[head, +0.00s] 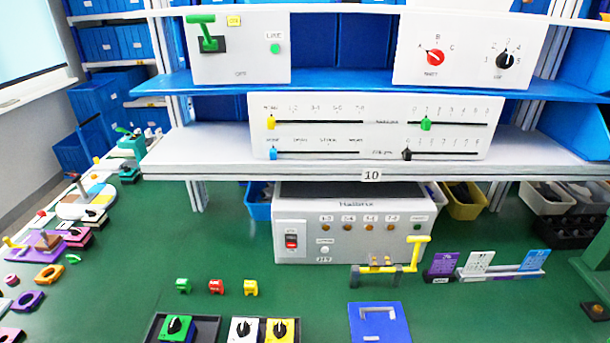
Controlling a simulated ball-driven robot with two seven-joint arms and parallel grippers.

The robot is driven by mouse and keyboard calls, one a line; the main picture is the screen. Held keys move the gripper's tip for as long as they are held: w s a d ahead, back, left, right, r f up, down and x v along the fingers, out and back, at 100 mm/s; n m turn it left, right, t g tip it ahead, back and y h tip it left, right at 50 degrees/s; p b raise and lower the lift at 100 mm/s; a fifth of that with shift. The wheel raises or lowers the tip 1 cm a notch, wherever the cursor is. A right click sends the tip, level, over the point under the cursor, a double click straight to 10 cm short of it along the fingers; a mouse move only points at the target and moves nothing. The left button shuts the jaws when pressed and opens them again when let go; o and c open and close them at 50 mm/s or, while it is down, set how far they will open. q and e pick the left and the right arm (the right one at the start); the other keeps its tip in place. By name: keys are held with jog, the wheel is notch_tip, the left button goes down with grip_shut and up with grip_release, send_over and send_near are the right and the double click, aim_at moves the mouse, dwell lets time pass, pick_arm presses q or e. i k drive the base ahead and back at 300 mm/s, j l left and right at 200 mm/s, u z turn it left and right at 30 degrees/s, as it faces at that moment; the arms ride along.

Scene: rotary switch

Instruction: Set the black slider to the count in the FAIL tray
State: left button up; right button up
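The black slider (407,154) sits on the lower right track of the white slider panel (375,139), at the left end of its slot. Two dark trays stand at the near edge of the green table. The left tray (207,325) holds a green rotary switch (177,328). The right tray (294,336) holds a white switch (243,330) and a yellow switch (281,331). No FAIL label can be read, and the frame's bottom edge cuts both trays. Neither of my grippers is in view.
A green slider (426,123) is above the black one; yellow (271,122) and blue (273,153) sliders are left. The grey box (353,228) stands below the shelf. A yellow-handled fixture (390,265) and blue block (379,323) are nearer. The panel's front looks clear.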

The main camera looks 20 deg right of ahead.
aim_at(407, 155)
jog(key=k+l+z, duration=0.1)
jog(key=z, duration=1.05)
